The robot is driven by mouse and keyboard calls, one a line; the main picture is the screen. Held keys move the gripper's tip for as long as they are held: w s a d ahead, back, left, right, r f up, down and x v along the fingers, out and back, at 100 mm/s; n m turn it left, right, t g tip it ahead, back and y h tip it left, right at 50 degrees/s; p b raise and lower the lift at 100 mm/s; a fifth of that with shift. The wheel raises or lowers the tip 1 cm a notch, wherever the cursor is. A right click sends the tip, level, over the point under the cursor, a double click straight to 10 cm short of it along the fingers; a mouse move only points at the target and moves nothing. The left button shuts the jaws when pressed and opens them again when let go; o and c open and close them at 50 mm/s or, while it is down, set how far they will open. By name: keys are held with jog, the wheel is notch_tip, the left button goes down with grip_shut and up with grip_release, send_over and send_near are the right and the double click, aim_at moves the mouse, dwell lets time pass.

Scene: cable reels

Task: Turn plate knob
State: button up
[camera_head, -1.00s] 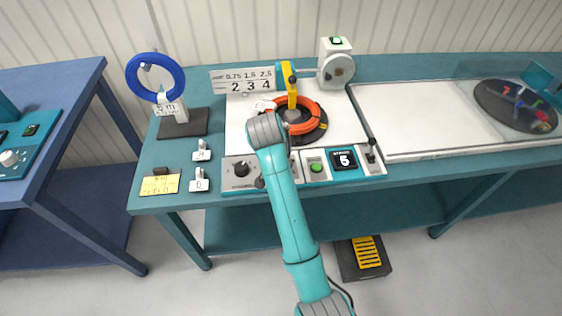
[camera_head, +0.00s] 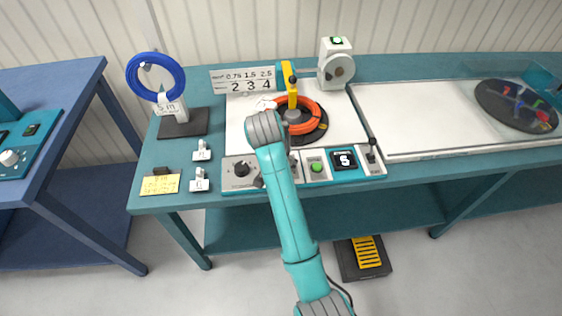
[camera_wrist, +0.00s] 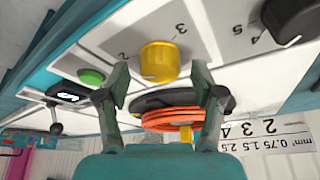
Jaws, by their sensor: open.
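In the wrist view a yellow knob (camera_wrist: 159,62) stands on the pale control panel, with the numbers 2 and 3 marked near it. My gripper (camera_wrist: 160,73) is open, with one finger on either side of the yellow knob. I cannot tell whether the fingers touch it. A black knob (camera_wrist: 296,18) with 4 and 5 beside it is at the upper right; it also shows in the head view (camera_head: 242,169). In the head view my arm covers the yellow knob and most of my gripper. No plate label is readable.
A green button (camera_head: 316,166), a display reading 5 (camera_head: 344,160) and a lever (camera_head: 372,152) are on the same panel. An orange cable coil (camera_head: 309,126) lies on the dark turntable behind. A blue reel (camera_head: 133,76) stands at the left.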

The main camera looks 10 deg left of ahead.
jog(key=v, duration=0.6)
jog(key=shift+s+r, duration=0.2)
jog(key=shift+r, duration=0.1)
jog(key=shift+a, duration=0.1)
